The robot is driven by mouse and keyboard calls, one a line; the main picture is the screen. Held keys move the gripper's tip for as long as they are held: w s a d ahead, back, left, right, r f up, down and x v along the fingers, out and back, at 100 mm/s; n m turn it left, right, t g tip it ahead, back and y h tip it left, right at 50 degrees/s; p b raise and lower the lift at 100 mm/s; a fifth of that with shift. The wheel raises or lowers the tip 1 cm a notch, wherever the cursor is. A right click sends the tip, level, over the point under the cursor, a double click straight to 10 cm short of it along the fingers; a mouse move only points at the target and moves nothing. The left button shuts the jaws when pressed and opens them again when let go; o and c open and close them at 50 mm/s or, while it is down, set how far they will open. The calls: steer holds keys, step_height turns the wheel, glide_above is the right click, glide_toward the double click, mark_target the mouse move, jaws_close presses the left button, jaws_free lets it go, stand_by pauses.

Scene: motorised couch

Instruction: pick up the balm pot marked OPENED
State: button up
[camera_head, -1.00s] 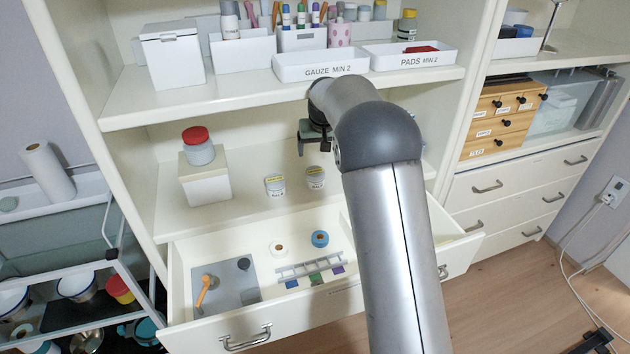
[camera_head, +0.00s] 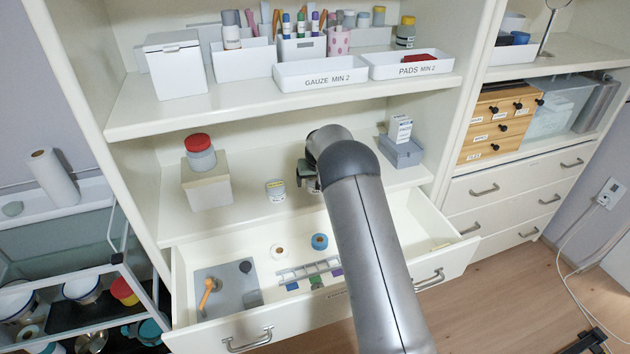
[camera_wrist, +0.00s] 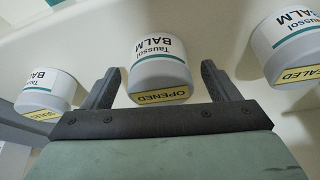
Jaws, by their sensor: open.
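The balm pot marked OPENED (camera_wrist: 162,72) is white and grey with a yellow label, in the middle of the wrist view. My gripper (camera_wrist: 160,75) is open, one dark finger on each side of this pot. The pot lies between the fingers, and I cannot tell whether either touches it. A pot marked SEALED (camera_wrist: 292,45) is at the right, and another pot (camera_wrist: 45,92) at the left has a partly hidden yellow label. In the head view one balm pot (camera_head: 276,190) shows on the shelf left of my gripper (camera_head: 309,182); my arm hides the shelf behind it.
A red-lidded jar (camera_head: 200,152) stands on a cream box (camera_head: 207,184) at the shelf's left. A grey box (camera_head: 401,150) with a small white carton is at the right. The open drawer (camera_head: 215,335) below holds tape rolls and a rack. A loaded shelf is above.

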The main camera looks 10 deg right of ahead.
steer(key=shift+w+f, duration=0.15)
steer(key=shift+f, duration=0.25)
steer(key=c, duration=1.1)
steer(key=shift+r, duration=0.1)
